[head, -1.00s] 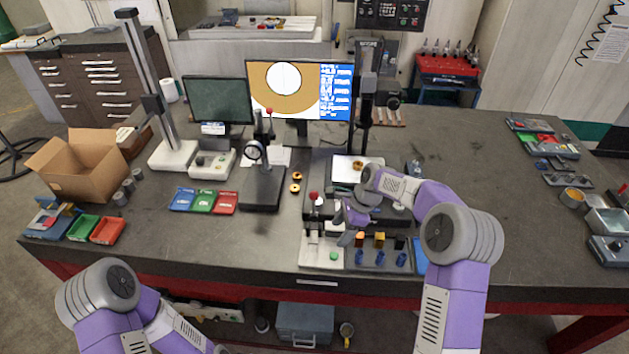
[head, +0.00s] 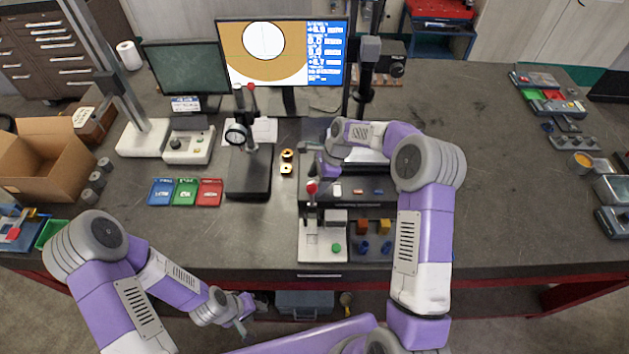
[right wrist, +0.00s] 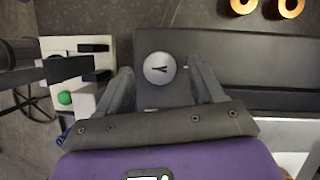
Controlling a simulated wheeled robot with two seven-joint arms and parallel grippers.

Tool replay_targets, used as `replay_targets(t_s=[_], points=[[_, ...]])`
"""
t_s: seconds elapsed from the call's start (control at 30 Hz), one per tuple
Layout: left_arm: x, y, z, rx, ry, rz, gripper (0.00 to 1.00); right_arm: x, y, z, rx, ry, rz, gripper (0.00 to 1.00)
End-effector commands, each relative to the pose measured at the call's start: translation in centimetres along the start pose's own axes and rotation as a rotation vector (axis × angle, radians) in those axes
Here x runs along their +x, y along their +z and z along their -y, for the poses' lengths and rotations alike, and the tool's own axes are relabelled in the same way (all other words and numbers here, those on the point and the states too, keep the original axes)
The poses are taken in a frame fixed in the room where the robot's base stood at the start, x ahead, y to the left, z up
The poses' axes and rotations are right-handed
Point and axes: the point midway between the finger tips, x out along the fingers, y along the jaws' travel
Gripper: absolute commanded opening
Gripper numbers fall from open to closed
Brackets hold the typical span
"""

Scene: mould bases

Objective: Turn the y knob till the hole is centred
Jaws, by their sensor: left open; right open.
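The y knob (right wrist: 159,68), a round grey knob marked Y, shows in the right wrist view between the two spread fingers of my right gripper (right wrist: 162,82). The gripper is open and I see gaps on both sides of the knob. In the head view my right gripper (head: 325,168) is over the left side of the dark measuring device (head: 376,188); the arm hides part of its stage. The right monitor (head: 333,54) shows the hole (head: 264,41) as a white circle on orange, above the picture's middle. My left gripper (head: 241,312) is open, low before the table edge.
Orange and blue pieces (head: 374,227) sit in front. A dial gauge stand (head: 248,178) and two brass rings (head: 287,162) are further left. The table's right middle is clear.

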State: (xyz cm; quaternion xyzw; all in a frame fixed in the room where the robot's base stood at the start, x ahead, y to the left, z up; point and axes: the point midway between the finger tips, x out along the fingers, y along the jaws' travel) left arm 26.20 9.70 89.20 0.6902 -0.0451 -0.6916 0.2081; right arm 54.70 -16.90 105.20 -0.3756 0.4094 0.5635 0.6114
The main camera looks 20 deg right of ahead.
Motion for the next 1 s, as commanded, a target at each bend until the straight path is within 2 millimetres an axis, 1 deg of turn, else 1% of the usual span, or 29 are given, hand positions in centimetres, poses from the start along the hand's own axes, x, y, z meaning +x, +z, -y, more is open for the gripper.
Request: replay_targets(t_s=[0.03, 0.17, 0.43, 0.8, 1.0], points=[[-0.1, 0.0, -0.04, 0.0, 0.0, 0.0, 0.43, 0.54, 0.0, -0.05, 0.0, 0.002, 0.0, 0.67], [-0.14, 0.0, -0.06, 0.0, 0.0, 0.0, 0.43, 1.33, -0.02, -0.02, 0.001, 0.0, 0.0, 0.67], [-0.13, 0.01, -0.06, 0.0, 0.0, 0.0, 0.43, 1.46, -0.03, -0.01, 0.001, 0.0, 0.0, 0.67], [-0.13, 0.01, -0.06, 0.0, 0.0, 0.0, 0.43, 1.42, -0.02, 0.0, 0.001, -0.001, 0.0, 0.11], [-0.12, 0.01, -0.06, 0.0, 0.0, 0.0, 0.43, 1.41, -0.02, 0.04, -0.012, 0.004, 0.0, 0.11]])
